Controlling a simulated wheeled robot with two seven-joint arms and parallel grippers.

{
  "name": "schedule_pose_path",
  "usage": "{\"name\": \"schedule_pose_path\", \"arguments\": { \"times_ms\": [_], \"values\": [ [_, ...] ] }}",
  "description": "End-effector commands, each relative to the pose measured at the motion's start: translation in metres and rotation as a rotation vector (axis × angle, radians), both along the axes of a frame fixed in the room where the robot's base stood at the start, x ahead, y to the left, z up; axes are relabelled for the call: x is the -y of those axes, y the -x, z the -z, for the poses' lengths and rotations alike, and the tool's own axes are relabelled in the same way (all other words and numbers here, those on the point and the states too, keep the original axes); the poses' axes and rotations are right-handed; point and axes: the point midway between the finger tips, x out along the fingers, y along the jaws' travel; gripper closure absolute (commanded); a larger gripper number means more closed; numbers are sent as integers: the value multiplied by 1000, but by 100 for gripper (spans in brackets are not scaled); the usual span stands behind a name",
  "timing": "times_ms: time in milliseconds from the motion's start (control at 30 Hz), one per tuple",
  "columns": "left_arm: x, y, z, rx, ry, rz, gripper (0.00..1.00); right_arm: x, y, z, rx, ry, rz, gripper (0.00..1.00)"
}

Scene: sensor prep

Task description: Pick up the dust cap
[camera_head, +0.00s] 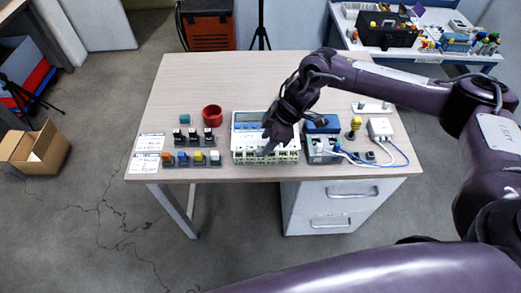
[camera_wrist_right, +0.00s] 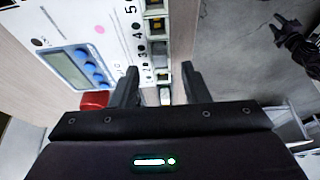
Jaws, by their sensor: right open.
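No part is clearly marked as the dust cap; small pieces sit in the numbered ports of the white device (camera_head: 238,143). My right gripper (camera_head: 268,151) is over the front row of those ports. In the right wrist view its two dark fingers (camera_wrist_right: 161,84) are open and apart, one on each side of a small pale piece (camera_wrist_right: 165,97). I see no contact with it. The device's ports and display also show in that view (camera_wrist_right: 110,25). A dark claw-like part (camera_wrist_right: 292,42), probably my left gripper, shows at the upper right; its opening is unclear.
A blue-topped box (camera_head: 322,127) with cables, a yellow knob (camera_head: 355,123) and a white adapter (camera_head: 380,128) are to the right. The table's back left (camera_head: 190,80) is clear.

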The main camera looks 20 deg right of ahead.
Motion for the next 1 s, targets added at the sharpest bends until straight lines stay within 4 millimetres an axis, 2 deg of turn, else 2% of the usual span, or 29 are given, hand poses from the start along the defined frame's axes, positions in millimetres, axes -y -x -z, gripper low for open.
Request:
{"name": "schedule_pose_path", "arguments": {
  "times_ms": [100, 233, 533, 833, 1000],
  "values": [
    [0, -1, -13, 1, 0, 0, 64, -7, -1, 15, -3, 2, -1, 58],
    [0, -1, -13, 1, 0, 0, 64, -13, -3, 31, -2, 0, -1, 58],
    [0, -1, -13, 1, 0, 0, 64, -14, -4, 37, 1, -1, -1, 60],
    [0, -1, -13, 1, 0, 0, 64, -14, -4, 36, 1, -1, -1, 99],
    [0, -1, -13, 1, -1, 0, 64, -14, -4, 36, 1, -1, -1, 100]
  ]
}}
